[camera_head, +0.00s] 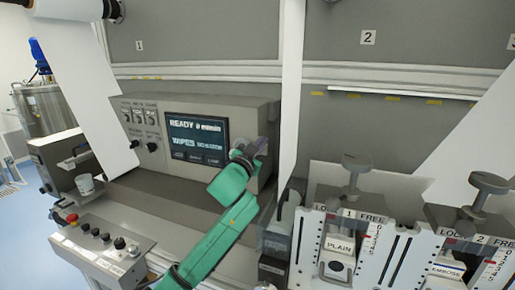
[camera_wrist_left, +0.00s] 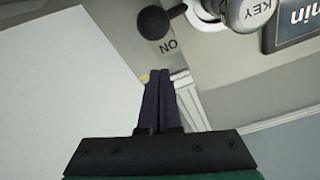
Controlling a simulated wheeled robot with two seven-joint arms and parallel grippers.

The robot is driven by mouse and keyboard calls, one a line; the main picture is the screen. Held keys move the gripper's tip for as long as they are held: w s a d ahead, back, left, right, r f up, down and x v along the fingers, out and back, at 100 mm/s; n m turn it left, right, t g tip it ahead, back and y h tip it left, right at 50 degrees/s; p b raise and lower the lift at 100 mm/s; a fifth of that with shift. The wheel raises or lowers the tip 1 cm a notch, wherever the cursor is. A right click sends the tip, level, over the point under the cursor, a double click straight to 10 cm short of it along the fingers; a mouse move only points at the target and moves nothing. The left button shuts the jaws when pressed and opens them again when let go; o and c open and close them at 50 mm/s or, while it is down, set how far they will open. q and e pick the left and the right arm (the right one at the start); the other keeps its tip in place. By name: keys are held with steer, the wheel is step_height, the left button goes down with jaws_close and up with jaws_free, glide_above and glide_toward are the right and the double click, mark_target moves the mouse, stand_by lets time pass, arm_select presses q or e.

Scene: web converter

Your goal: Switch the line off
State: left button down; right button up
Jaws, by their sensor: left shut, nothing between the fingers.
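The grey control cabinet (camera_head: 200,104) carries a lit screen (camera_head: 197,138) reading "READY 0 m/min" and "WIPES". My left gripper (camera_head: 259,148) is at the cabinet's face, just right of the screen, and hides what lies behind it. In the left wrist view a black rotary knob (camera_wrist_left: 153,22) marked "ON" and a round metal switch marked "KEY" (camera_wrist_left: 250,12) show upside down beside the screen (camera_wrist_left: 290,25). The left fingers (camera_wrist_left: 160,78) are shut and empty, just short of the "ON" label and apart from the knob. My right gripper is not in view.
A low control box (camera_head: 103,250) with a red button (camera_head: 72,218) and several black knobs stands at front left. Clamp units (camera_head: 355,220) marked "1" and "2" stand at right. A white web (camera_head: 75,75) hangs left of the screen.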

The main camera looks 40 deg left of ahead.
arm_select(q)
steer(key=f, duration=0.2)
steer(key=s+a+f, duration=0.1)
steer(key=shift+s+f, duration=0.1)
steer(key=shift+f, duration=0.05)
